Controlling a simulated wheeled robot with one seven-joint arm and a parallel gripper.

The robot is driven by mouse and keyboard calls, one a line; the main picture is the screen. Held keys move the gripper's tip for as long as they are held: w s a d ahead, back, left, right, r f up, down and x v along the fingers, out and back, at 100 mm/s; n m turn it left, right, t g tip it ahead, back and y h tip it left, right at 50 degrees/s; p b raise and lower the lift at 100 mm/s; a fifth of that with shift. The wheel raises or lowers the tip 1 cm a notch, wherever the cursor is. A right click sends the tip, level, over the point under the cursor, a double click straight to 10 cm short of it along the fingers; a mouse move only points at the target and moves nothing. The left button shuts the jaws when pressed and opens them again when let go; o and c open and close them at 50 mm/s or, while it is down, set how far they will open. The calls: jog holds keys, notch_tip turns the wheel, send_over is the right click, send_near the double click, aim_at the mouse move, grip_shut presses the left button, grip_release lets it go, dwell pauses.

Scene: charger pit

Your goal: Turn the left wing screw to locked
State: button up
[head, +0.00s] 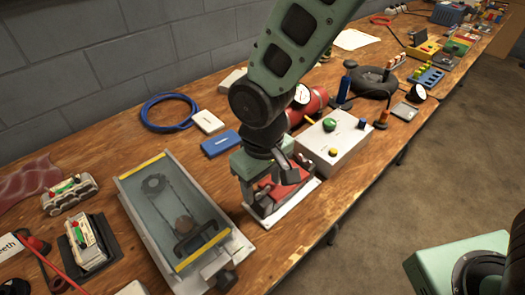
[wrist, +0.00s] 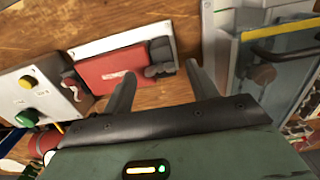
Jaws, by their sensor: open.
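A red block (wrist: 112,69) with a small white label is fixed on a white plate (wrist: 104,40), with dark fittings at both ends. The fitting at the right end in the wrist view, toward the clear-lidded case, looks like the left wing screw (wrist: 158,70). Another dark wing screw (wrist: 72,80) is at the opposite end. My gripper (wrist: 162,80) is open and empty, its fingers on either side of the left wing screw in the picture; I see no contact. In the head view my gripper (head: 266,186) is over the red block (head: 291,190) and hides much of it.
A grey case with a clear lid (head: 168,205) stands close on the left. A white box with coloured knobs (head: 350,140) stands close on the right. A red cylinder with a gauge (head: 312,100) lies behind. The table's front edge is near.

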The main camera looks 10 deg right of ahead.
aim_at(263, 190)
notch_tip(263, 190, up, 16)
jog(key=p, duration=0.1)
jog(key=shift+r, duration=0.25)
dwell(0.4)
jog(key=s+d+r+n+p, duration=0.1)
jog(key=s+d+p, duration=0.5)
jog(key=s, duration=0.5)
jog(key=d, duration=0.2)
jog(key=shift+s+d+y, duration=0.3)
jog(key=shift+s+d, duration=0.05)
